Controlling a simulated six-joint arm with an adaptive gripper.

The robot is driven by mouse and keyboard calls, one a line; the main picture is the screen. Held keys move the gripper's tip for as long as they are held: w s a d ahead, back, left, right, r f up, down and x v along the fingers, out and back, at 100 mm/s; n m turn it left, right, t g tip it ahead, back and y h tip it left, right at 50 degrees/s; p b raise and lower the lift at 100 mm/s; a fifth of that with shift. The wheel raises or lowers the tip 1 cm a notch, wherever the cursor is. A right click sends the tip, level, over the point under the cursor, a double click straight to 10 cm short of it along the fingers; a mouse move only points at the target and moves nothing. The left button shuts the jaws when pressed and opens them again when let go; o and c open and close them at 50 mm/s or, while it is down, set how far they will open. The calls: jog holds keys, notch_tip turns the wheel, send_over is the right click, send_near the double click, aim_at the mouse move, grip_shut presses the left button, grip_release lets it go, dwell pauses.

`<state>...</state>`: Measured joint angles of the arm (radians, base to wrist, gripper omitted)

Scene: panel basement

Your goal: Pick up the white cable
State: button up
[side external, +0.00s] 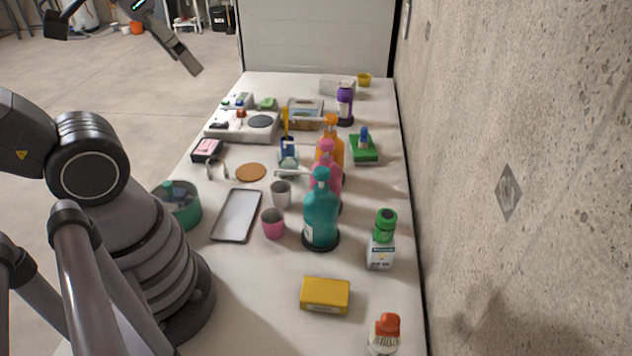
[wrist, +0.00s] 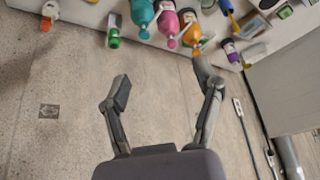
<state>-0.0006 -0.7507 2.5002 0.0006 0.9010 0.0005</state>
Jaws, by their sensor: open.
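A small, pale, looped thing that looks like the white cable (side external: 217,167) lies on the table in the side external view, beside a pink-and-black box and left of a round cork-coloured disc. It is small and its ends are hard to make out. I cannot make it out in the wrist view. My gripper (side external: 124,46) is at the upper left of the side external view, raised and away from the cable. In the wrist view my gripper (wrist: 162,82) has its two fingers wide apart with nothing between them.
The white table (side external: 250,325) holds a dark tray (side external: 236,215), cups, a teal bowl (side external: 186,214), several pump bottles and a yellow box (side external: 325,294). The pink-and-black box (side external: 207,150) is close to the cable. A concrete wall (side external: 510,120) borders the table's right side.

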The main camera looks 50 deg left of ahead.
jog(key=shift+c, duration=0.2)
dwell(0.5)
jog(key=m+g+y, duration=0.7)
jog(key=m+y, duration=0.7)
jog(key=m, duration=0.4)
send_over(215, 162)
jog(key=d, duration=0.3)
notch_tip(215, 162, down, 29)
jog(key=shift+t, duration=0.3)
notch_tip(215, 162, down, 7)
jog(key=shift+d+r, duration=0.1)
jog(key=shift+d, duration=0.05)
jog(key=shift+f, duration=0.25)
jog(key=shift+x, duration=2.45)
grip_shut()
